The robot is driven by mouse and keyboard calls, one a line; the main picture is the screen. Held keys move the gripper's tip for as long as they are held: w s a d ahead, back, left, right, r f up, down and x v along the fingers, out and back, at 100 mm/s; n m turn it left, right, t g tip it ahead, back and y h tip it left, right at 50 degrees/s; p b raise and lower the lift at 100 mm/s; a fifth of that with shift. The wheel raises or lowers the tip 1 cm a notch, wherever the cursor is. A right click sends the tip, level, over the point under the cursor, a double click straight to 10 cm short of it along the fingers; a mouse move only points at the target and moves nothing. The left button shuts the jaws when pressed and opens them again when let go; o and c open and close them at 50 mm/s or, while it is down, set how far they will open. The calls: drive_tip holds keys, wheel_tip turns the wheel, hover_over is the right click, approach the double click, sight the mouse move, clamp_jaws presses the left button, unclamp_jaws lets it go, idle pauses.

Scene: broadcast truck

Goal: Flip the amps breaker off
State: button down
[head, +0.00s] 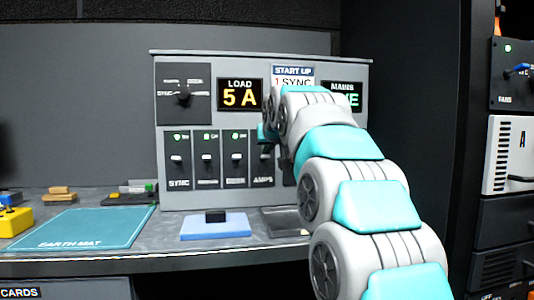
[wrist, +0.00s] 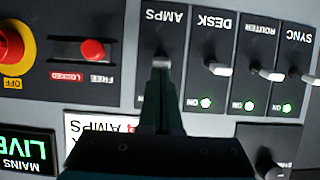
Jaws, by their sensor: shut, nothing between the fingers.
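The amps breaker (head: 263,170) is the rightmost of a row of breakers on the grey panel. In the wrist view, upside down, the amps breaker (wrist: 164,30) shows its label and a pale lever end at the fingertips. Its lever sits about level with its neighbours' levers. My gripper (wrist: 162,70) is shut and empty, its tips at or very near that lever; contact cannot be told. The gripper hides the amps lamp and the lower lever. In the head view my gripper (head: 267,134) is in front of the breaker's upper part.
The sync (head: 178,160), router (head: 207,160) and desk (head: 235,160) breakers have lit green lamps. The load display (head: 240,94) reads 5 A. A red knob (wrist: 93,51) and a red-yellow switch (wrist: 12,48) are beside the amps breaker.

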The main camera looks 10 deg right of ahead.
drive_tip(key=shift+s+f+t+b, duration=0.2)
drive_tip(key=shift+f+t+b, duration=0.1)
drive_tip(key=shift+b, duration=0.45)
drive_tip(key=t+b, duration=0.1)
drive_tip(key=b, duration=0.2)
drive_tip(key=f+t+b, duration=0.1)
drive_tip(key=t+b, duration=0.1)
drive_tip(key=b, duration=0.1)
drive_tip(key=shift+s+f, duration=0.3)
wheel_tip(320, 180, up, 5)
drive_tip(key=s+p, duration=0.2)
drive_tip(key=s+f+b, duration=0.1)
drive_tip(key=s+f, duration=0.1)
drive_tip(key=s, duration=0.7)
drive_tip(key=shift+s, duration=0.15)
